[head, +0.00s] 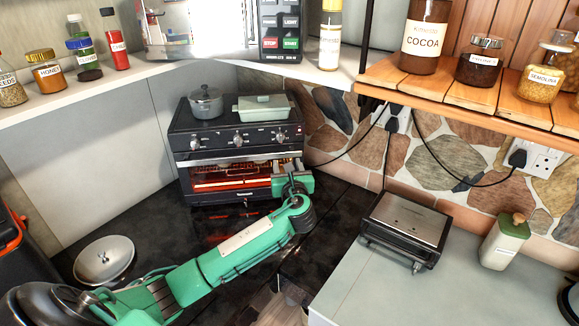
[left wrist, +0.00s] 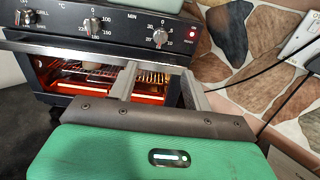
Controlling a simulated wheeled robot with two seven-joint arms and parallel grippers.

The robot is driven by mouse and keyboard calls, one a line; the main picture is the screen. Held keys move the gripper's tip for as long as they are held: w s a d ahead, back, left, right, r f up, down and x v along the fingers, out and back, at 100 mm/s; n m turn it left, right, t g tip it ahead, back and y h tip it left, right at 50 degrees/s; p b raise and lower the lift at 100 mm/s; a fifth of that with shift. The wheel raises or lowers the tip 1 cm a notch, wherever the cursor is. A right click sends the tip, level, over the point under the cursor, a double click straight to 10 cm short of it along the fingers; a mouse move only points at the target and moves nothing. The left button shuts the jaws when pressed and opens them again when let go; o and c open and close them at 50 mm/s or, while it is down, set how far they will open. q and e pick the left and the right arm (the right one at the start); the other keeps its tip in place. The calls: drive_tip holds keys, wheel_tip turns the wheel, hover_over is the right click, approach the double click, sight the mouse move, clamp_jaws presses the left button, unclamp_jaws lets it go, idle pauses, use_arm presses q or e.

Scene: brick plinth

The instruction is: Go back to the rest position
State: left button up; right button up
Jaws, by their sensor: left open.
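My left arm reaches in from the lower left of the head view, and its gripper (head: 290,166) is at the right front of a black toaster oven (head: 240,139). In the left wrist view the two grey fingers of the gripper (left wrist: 160,78) stand apart, with nothing seen between them. They point at the oven front (left wrist: 120,30), close to its right side; I cannot tell whether they touch it. The oven's inside glows orange behind a wire rack. My right gripper is not in view.
A grey pot (head: 206,103) and a pale green dish (head: 264,108) sit on the oven. A steel grill (head: 405,222) and a green-lidded canister (head: 504,241) stand on the right counter. A metal lid (head: 104,260) lies at left. Shelves with jars overhang behind.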

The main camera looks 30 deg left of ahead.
use_arm(q)
drive_tip(key=s+d+f+n+g+h, duration=0.3)
drive_tip(key=s+d+f+n, duration=0.25)
drive_tip(key=s+f, duration=0.35)
drive_tip(key=s+d+f+n+g+h, duration=0.35)
drive_tip(key=s+f+n, duration=0.35)
drive_tip(key=s, duration=0.3)
drive_tip(key=s+d+f+n+g+h, duration=0.1)
drive_tip(key=s+d+n+g+h, duration=0.2)
drive_tip(key=s+n, duration=0.6)
drive_tip(key=s+d+f+n+g+h, duration=0.15)
drive_tip(key=s+d+n, duration=0.35)
drive_tip(key=s, duration=0.8)
wheel_tip(320, 180, down, 36)
drive_tip(key=s+f+b, duration=0.1)
drive_tip(key=b, duration=0.3)
drive_tip(key=s+a+f+g+b, duration=0.1)
drive_tip(key=s+a+f+b, duration=0.2)
drive_tip(key=s+f, duration=1.5)
wheel_tip(320, 180, down, 3)
drive_tip(key=shift+s+a+f+m+g+h, duration=0.2)
drive_tip(key=shift+s+m+g+h, duration=0.1)
drive_tip(key=shift+s+m+g, duration=0.15)
